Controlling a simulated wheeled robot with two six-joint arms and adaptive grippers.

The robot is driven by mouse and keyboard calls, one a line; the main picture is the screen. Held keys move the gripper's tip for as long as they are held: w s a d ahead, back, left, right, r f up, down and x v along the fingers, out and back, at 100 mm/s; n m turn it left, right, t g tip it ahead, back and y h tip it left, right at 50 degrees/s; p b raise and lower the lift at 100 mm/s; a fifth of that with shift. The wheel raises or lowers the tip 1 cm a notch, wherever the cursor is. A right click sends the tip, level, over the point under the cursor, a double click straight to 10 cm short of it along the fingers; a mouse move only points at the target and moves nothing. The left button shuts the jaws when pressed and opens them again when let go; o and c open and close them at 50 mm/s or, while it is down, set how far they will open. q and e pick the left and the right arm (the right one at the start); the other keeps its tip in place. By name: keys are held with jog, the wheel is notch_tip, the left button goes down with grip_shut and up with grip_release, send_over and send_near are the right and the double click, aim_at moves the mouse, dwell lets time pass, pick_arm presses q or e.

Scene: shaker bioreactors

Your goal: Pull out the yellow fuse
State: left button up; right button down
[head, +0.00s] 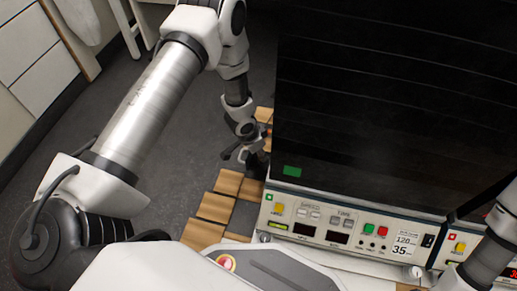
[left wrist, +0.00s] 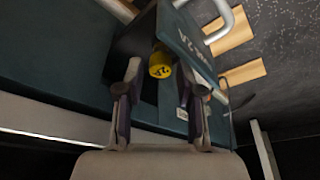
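The yellow fuse (left wrist: 160,65) shows in the left wrist view as a short round cap with dark lettering. It sits in a dark recess of a blue-grey housing (left wrist: 192,42). My left gripper (left wrist: 162,84) is open, with one finger on each side of the fuse's line. The fuse appears beyond or level with the fingertips, and I cannot tell whether they touch it. In the head view my left gripper (head: 246,150) is low beside the shaker bioreactor's left side, and the fuse cannot be made out there. My right gripper is outside both views; only part of my right arm shows.
The large dark bioreactor (head: 370,110) fills the right of the head view. Its front control panel (head: 345,232) has buttons and displays. Wooden slats (head: 215,207) lie left of it.

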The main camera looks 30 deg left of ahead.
pick_arm(q)
jog(key=shift+b+x, duration=0.3)
jog(key=shift+x, duration=0.75)
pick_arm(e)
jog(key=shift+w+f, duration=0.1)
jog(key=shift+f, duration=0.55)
pick_arm(q)
grip_shut()
jog(key=shift+r, duration=0.15)
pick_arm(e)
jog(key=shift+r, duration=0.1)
pick_arm(q)
jog(key=shift+r+p, duration=0.6)
jog(key=shift+p, duration=0.25)
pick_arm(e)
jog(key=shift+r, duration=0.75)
pick_arm(q)
jog(key=shift+r+p, duration=0.65)
jog(key=shift+p, duration=0.1)
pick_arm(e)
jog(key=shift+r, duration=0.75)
